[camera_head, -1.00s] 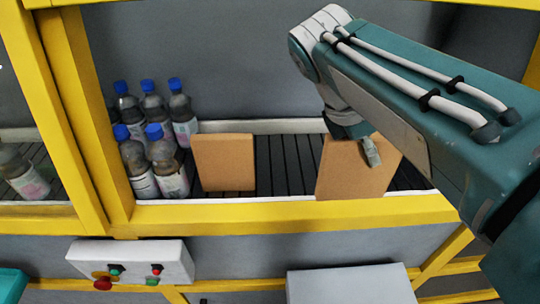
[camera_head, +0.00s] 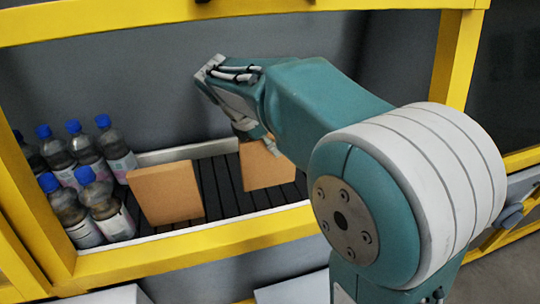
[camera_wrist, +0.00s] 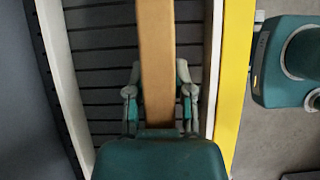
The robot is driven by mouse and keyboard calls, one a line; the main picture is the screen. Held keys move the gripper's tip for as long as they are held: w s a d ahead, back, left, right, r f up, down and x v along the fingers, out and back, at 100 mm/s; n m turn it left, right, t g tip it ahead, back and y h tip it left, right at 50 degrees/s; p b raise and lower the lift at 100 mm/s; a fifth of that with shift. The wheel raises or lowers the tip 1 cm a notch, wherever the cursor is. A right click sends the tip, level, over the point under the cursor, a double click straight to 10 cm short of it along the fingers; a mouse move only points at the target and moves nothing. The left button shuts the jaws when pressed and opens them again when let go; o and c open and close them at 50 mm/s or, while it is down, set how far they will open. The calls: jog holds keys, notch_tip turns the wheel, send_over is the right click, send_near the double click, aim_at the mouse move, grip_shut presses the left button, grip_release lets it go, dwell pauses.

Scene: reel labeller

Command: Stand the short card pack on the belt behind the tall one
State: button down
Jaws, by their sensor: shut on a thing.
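Two plain brown card packs show in the head view. One pack (camera_head: 167,194) stands upright on the dark slatted belt (camera_head: 222,190), beside the bottles. The other pack (camera_head: 264,166) is to its right, with a gap between them. My gripper (camera_head: 262,142) is at this right pack's top, partly hidden by my arm. In the wrist view my gripper (camera_wrist: 159,95) has a finger on each side of the held pack (camera_wrist: 156,60), seen along its narrow top. I cannot tell surely which pack is taller, or whether the held pack touches the belt.
Several blue-capped bottles (camera_head: 85,208) stand left of the packs. A pale rail (camera_head: 185,152) runs behind the belt. A yellow frame (camera_head: 190,242) borders its front and also shows in the wrist view (camera_wrist: 236,70). Bare belt lies between the packs.

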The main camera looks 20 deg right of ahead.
aim_at(270, 156)
jog(key=shift+w+a+f, duration=0.1)
jog(key=shift+w+f, duration=0.1)
jog(key=shift+f, duration=0.8)
jog(key=shift+w+a+f, duration=0.1)
jog(key=shift+w+f, duration=0.1)
jog(key=shift+f, duration=0.75)
jog(key=shift+c, duration=2.4)
grip_release()
jog(key=shift+f, duration=0.1)
